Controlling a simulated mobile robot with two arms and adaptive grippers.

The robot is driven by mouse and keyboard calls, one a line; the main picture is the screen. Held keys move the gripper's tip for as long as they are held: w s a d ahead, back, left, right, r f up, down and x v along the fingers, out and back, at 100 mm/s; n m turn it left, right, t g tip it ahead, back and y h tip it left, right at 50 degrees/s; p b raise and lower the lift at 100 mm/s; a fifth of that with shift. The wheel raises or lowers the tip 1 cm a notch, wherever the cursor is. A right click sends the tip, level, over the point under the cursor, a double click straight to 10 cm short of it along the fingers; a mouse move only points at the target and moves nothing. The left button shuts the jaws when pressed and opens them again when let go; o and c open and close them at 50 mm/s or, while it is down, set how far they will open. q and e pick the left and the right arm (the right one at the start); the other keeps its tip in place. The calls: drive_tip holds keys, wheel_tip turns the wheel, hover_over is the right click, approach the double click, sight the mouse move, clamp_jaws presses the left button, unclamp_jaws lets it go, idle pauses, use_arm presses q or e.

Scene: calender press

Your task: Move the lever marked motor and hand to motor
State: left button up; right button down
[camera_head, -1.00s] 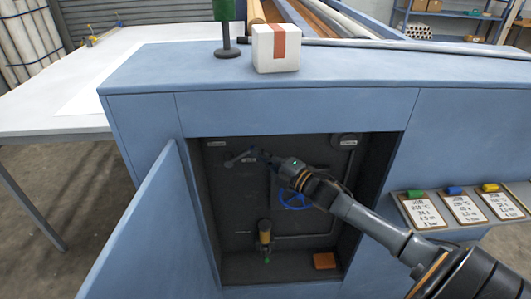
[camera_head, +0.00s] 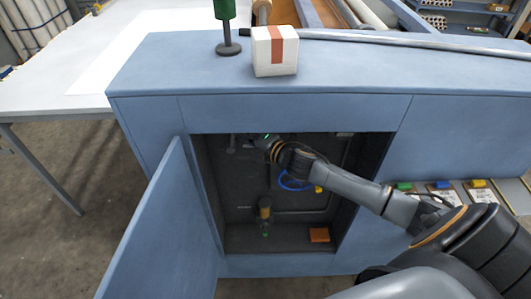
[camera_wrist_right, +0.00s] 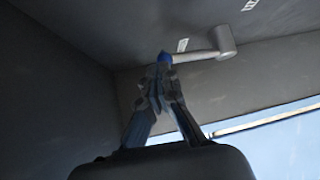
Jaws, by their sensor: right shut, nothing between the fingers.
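The lever is inside the open cabinet recess. In the head view its grey part (camera_head: 232,145) shows at the upper left of the dark back panel, small and partly hidden. In the right wrist view it is a grey bar (camera_wrist_right: 194,56) with a thick cylinder (camera_wrist_right: 225,43) at one end and a blue end at the fingertips. My right gripper (camera_wrist_right: 163,62) is shut with nothing between its fingers, its tips at or against the blue end; I cannot tell if they touch. In the head view my right gripper (camera_head: 254,140) reaches into the recess. My left gripper is not in view. The markings are unreadable.
The blue cabinet door (camera_head: 160,225) stands open at the left. A blue handwheel (camera_head: 291,182), a yellow-topped fitting (camera_head: 265,208) and an orange block (camera_head: 319,235) are in the recess. A white box (camera_head: 275,50) stands on top. Cards (camera_head: 442,196) lie on a right ledge.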

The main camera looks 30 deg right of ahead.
drive_tip(key=v, duration=1.2)
drive_tip(key=shift+a, duration=0.1)
drive_tip(key=s+d+f+m+g+h+b, duration=0.15)
drive_tip(key=d+f+m, duration=0.25)
drive_tip(key=f, duration=0.7)
drive_tip(key=s+d+f+m+g+h, duration=0.2)
drive_tip(key=d+f+m+h, duration=0.15)
drive_tip(key=f, duration=0.65)
drive_tip(key=s+f+m+g+b, duration=0.1)
drive_tip(key=s+f+m, duration=0.25)
drive_tip(key=f, duration=0.55)
drive_tip(key=s+f+m+g+b, duration=0.1)
drive_tip(key=s+f+m+g, duration=0.1)
drive_tip(key=s+f, duration=0.45)
drive_tip(key=s+a+f+m+g, duration=0.2)
drive_tip(key=s+f, duration=0.4)
drive_tip(key=f, duration=0.2)
drive_tip(key=s+a+f+m+g, duration=0.1)
drive_tip(key=s+a+f+g, duration=0.15)
drive_tip(key=s+f, duration=0.35)
drive_tip(key=s+a+f+m+g+b, duration=0.1)
drive_tip(key=s+a+f+m+g, duration=0.1)
drive_tip(key=s+a+f, duration=0.3)
drive_tip(key=s+a+f+m+g+b, duration=0.1)
drive_tip(key=s+a+f, duration=0.4)
drive_tip(key=s, duration=0.7)
drive_tip(key=shift+a+f+m+g, duration=0.2)
drive_tip(key=shift+a+m+g, duration=0.2)
drive_tip(key=shift+a+m, duration=0.2)
